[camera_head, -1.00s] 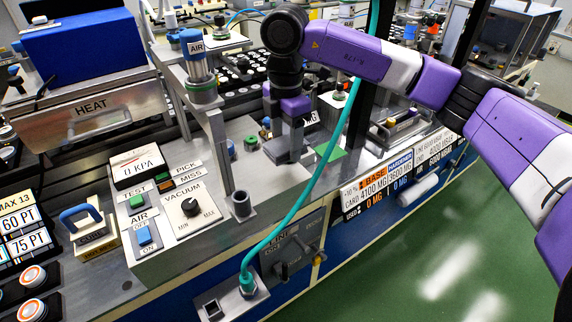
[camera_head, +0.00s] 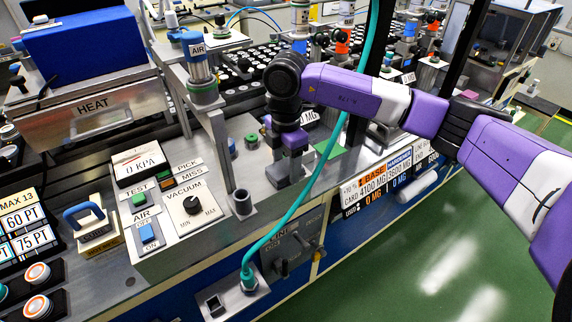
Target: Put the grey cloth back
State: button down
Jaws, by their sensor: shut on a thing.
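My gripper (camera_head: 289,168) points down over the grey metal top of the machine, right of the vacuum control box. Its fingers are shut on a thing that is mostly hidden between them. A small grey piece shows low at the fingertips and fits the grey cloth, but its edges blend with the grey fingers and metal. I cannot tell whether it touches the surface. No other grey cloth can be made out.
The vacuum control box (camera_head: 185,205) and an upright post with an AIR cylinder (camera_head: 200,70) stand left of my gripper. A teal hose (camera_head: 310,195) passes close on its right. A green pad (camera_head: 329,149) lies behind the hose. Trays of small parts fill the back.

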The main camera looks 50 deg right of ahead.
aim_at(284, 167)
jog(key=shift+f, duration=0.45)
jog(key=shift+c, duration=2.2)
grip_release()
jog(key=shift+r, duration=0.1)
jog(key=r, duration=0.2)
jog(key=r+b, duration=0.1)
jog(key=r, duration=0.5)
jog(key=shift+w+a+r+b, duration=0.1)
jog(key=shift+w+a+b, duration=0.15)
jog(key=shift+b, duration=0.15)
